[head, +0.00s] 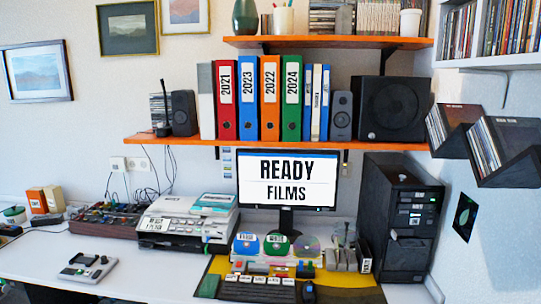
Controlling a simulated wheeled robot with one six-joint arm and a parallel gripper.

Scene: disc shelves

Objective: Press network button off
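I cannot make out which button is the network button; no label with that word is readable. Small controls show on a grey device (86,269) at the desk's front left and on a dark mixer-like box (104,220) behind it. A black computer tower (400,220) with small pale labels on its front stands at the right end of the desk. A white box (118,164) with cables is on the wall above the mixer. My gripper is not in view.
The white desk (150,262) has clear room in front of the printer (185,222). A monitor (286,180) reads "READY FILMS". A keyboard (258,289) lies on a yellow mat. An orange shelf (190,141) with binders and speakers overhangs the desk. Disc racks (505,150) jut out at right.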

